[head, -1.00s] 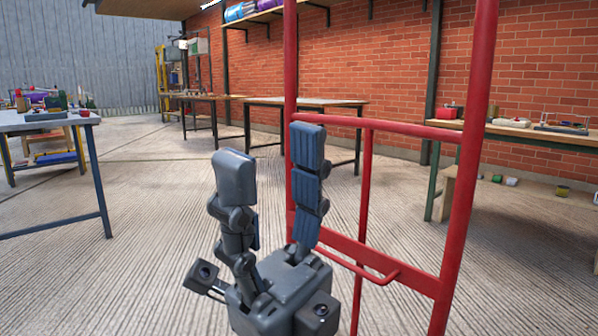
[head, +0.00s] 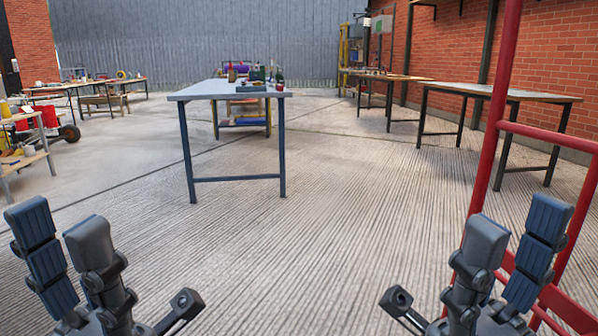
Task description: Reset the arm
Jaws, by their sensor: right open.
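My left gripper (head: 60,228) is at the lower left of the head view, fingers pointing up and apart, with nothing between them. My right gripper (head: 516,228) is at the lower right, also with its fingers up and apart and empty. The two stand wide apart, roughly mirrored, above the floor. The red tubular frame (head: 490,140) rises at the right edge, just beyond or beside my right gripper. I cannot tell whether they touch.
A blue-legged table (head: 203,92) with tools on it stands ahead. Worktables (head: 500,95) line the brick wall at right. A shelf (head: 25,160) with items stands at left. The ribbed floor (head: 300,240) between my grippers and the blue-legged table is clear.

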